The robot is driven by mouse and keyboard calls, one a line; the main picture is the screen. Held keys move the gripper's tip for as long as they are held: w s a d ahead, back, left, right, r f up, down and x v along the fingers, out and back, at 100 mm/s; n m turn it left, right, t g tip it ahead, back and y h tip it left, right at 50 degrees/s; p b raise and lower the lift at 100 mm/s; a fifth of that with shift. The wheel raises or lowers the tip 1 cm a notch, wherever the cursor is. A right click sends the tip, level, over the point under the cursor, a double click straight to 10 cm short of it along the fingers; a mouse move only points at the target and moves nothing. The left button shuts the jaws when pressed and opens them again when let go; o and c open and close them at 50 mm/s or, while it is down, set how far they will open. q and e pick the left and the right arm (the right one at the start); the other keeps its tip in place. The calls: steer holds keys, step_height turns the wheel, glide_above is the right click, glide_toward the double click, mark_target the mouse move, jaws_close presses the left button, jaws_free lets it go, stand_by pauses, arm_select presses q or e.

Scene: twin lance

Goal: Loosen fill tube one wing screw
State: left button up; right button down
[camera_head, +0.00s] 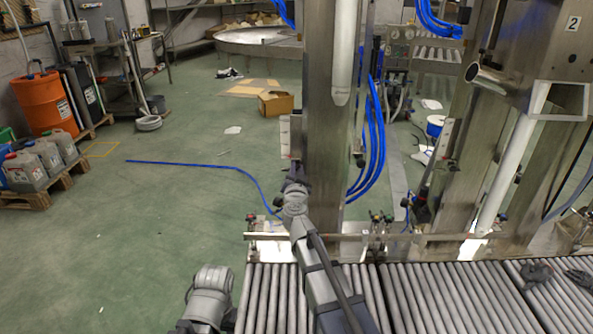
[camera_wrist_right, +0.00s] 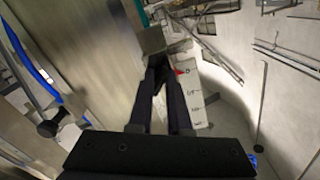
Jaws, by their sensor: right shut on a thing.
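My right gripper (camera_head: 296,174) reaches up to the left side of the steel column (camera_head: 330,130), beside a pale scale plate. In the right wrist view its two dark fingers (camera_wrist_right: 160,66) meet just below a grey metal block (camera_wrist_right: 152,40). They are shut on the wing screw, which the fingertips almost wholly hide. A white scale plate (camera_wrist_right: 195,95) with marks and a red pointer (camera_wrist_right: 179,71) stands close to the right of the fingers. A pale fill tube (camera_head: 343,60) hangs in front of the column. My left gripper is out of view.
A roller conveyor (camera_head: 440,295) runs along the front, with a rail (camera_head: 400,237) behind it. Blue hoses (camera_head: 376,140) hang right of the column. A second tube (camera_head: 510,170) stands at the right, near a "2" label.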

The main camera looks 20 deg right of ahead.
steer(key=shift+w, duration=0.15)
steer(key=n, duration=0.4)
steer(key=shift+n, duration=0.3)
steer(key=shift+n, duration=0.4)
steer(key=n, duration=0.3)
steer(key=shift+n, duration=0.3)
